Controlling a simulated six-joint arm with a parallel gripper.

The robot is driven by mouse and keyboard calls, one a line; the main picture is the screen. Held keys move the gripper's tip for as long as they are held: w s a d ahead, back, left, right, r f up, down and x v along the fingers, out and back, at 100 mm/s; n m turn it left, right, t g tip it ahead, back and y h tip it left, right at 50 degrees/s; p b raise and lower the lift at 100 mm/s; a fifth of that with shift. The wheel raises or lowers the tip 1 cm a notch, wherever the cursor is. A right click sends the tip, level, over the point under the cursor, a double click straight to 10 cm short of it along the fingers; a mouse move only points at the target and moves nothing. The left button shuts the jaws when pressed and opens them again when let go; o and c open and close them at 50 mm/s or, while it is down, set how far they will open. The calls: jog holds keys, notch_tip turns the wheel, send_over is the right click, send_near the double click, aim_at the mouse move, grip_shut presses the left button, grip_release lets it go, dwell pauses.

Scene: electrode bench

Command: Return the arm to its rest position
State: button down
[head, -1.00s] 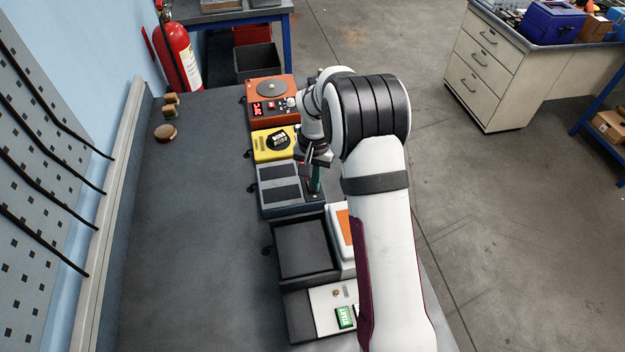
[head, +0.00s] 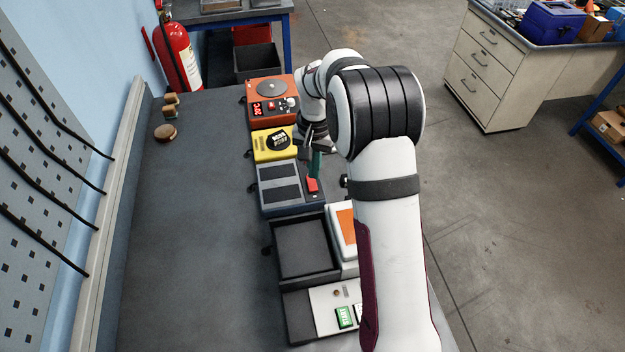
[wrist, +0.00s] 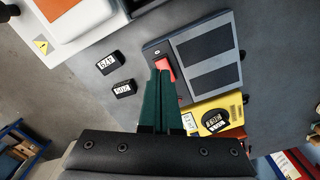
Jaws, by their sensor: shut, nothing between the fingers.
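My gripper (head: 316,165) is above the right edge of the dark grey two-panel box (head: 287,187) in the head view. Its green fingers point down and are together, with nothing between them. In the wrist view my gripper (wrist: 160,75) reaches up the middle of the picture. Its tips overlap the view of a red switch (wrist: 166,66) on the box's edge; I cannot tell the exact gap.
A yellow unit (head: 265,146) and an orange hotplate (head: 262,106) stand behind the box. A dark open tray (head: 305,248) and a panel with a green START button (head: 345,317) are in front. Small wooden pieces (head: 166,132) lie at left.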

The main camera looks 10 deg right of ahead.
jog(key=shift+r, duration=0.45)
jog(key=s+a+r, duration=0.2)
jog(key=s+r, duration=0.7)
jog(key=s, duration=0.1)
jog(key=s+a+y, duration=0.1)
jog(key=s+a, duration=0.1)
jog(key=s, duration=2.1)
jog(key=shift+s+a+r+y, duration=0.15)
jog(key=shift+a+r+y, duration=0.25)
jog(key=shift+r, duration=0.05)
